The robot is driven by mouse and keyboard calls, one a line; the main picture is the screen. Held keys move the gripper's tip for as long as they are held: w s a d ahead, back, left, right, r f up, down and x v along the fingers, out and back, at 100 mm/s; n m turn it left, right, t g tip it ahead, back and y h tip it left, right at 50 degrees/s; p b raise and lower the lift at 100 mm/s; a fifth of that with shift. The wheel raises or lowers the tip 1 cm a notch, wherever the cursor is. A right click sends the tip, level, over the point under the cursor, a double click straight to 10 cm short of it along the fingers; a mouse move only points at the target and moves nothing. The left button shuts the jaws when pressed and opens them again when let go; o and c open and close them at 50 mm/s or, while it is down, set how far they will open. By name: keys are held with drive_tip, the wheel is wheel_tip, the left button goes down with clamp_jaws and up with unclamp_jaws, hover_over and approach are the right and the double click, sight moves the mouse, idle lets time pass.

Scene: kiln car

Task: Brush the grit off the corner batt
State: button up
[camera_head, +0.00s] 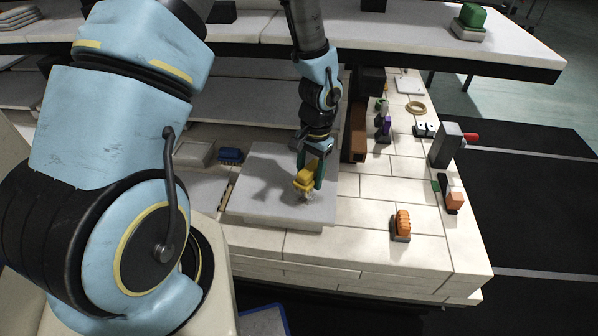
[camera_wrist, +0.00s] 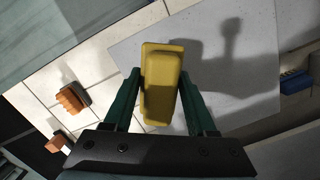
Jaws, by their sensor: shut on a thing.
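My gripper (camera_head: 309,175) is shut on a yellow brush (camera_head: 305,181), with one dark green finger on each side of its block. Pale bristles show under the brush in the head view, over the right part of the grey corner batt (camera_head: 262,165). I cannot tell whether the bristles touch the batt. In the wrist view the yellow block (camera_wrist: 162,85) fills the space between the fingers (camera_wrist: 164,92), and the batt (camera_wrist: 255,50) lies behind it with the arm's shadow across it. I cannot make out grit on the batt.
An orange-topped brush (camera_head: 402,224) stands on the pale bricks to the right. A blue brush (camera_head: 230,155) lies at the batt's left back. A brown post (camera_head: 356,132) rises behind the batt's right side. A grey block with a red knob (camera_head: 446,146) stands near the right edge.

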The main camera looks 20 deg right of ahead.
sight(289, 202)
drive_tip(key=shift+w, duration=0.1)
idle(0.3)
drive_tip(key=shift+f+b, duration=1.95)
drive_tip(key=shift+f, duration=0.7)
drive_tip(key=shift+w+a+r+p, duration=0.15)
drive_tip(key=shift+w+a, duration=0.25)
drive_tip(key=shift+a, duration=0.8)
drive_tip(key=shift+w+a+f+p, duration=0.1)
drive_tip(key=shift+w+a+p, duration=0.2)
drive_tip(key=shift+a, duration=0.9)
drive_tip(key=shift+f+b, duration=0.75)
drive_tip(key=shift+f, duration=0.15)
